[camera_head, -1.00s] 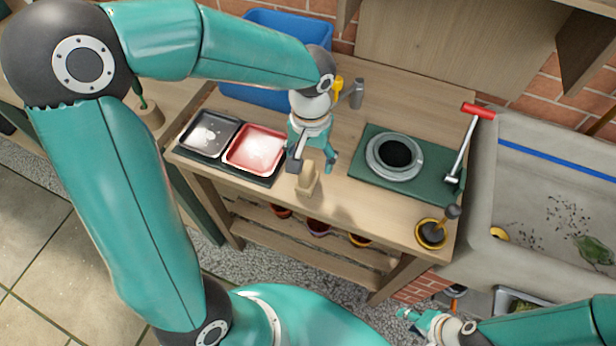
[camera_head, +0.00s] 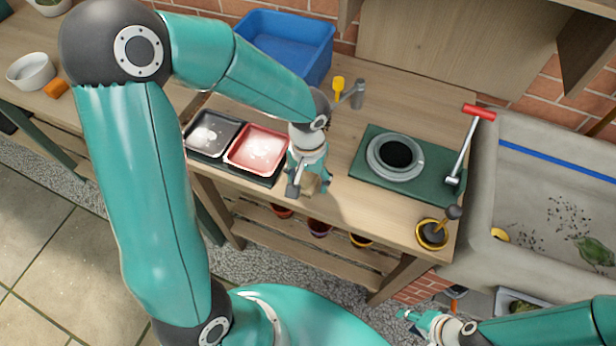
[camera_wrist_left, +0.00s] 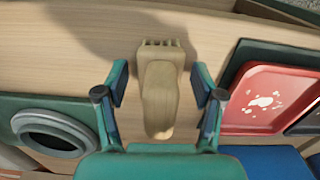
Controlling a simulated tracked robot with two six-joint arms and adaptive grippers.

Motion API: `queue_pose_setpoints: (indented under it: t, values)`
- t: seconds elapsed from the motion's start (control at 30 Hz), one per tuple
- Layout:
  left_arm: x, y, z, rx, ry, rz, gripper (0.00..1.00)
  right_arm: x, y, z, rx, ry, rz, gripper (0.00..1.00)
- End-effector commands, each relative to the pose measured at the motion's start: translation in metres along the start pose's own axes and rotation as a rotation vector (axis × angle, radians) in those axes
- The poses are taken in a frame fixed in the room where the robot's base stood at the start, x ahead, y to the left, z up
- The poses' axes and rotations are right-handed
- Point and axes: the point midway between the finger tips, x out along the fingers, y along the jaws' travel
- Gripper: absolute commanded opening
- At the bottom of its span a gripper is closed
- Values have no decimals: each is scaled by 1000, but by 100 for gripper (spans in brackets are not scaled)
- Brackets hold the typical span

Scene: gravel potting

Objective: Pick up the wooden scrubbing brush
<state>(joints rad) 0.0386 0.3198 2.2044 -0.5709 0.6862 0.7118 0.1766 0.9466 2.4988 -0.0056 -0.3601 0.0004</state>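The wooden scrubbing brush (camera_head: 310,185) is on the wooden bench near its front edge, partly hidden by my left gripper in the head view. In the left wrist view the brush (camera_wrist_left: 160,88) has a pale handle and a bristled end pointing away from the gripper. My left gripper (camera_head: 307,187) is open, with one finger on each side of the brush. The wrist view shows gaps between both fingers and the brush (camera_wrist_left: 160,75). My right gripper (camera_head: 420,318) is low at the bottom right, away from the bench; its opening is too small to tell.
A black tray (camera_head: 204,152) and a red tray (camera_head: 236,163) lie left of the brush. A green mat (camera_head: 365,180) with a grey round pot (camera_head: 374,168) lies to the right. A blue bin (camera_head: 287,62) stands behind, and a stone sink (camera_head: 525,130) is at the right.

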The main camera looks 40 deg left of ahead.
Motion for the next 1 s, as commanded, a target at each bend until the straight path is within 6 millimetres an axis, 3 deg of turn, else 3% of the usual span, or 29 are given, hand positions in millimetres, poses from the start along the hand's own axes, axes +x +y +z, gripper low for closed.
queue_pose_setpoints:
  t: [0.03, 0.33, 0.73, 1.0]
  values:
    - [0, 0, 0, 0, 0, 0, 56, 0, 0, 0, 0, 0, 0, 40]
    - [0, 0, 0, 0, 0, 0, 6, 0, 0, 0, 0, 0, 0, 40]
    - [-6, 0, -1, 0, 2, -1, 4, -1, 0, 0, 0, 0, 0, 40]
    - [-37, 0, -1, -2, 6, 2, 4, -3, -1, 0, 0, 0, 0, 40]
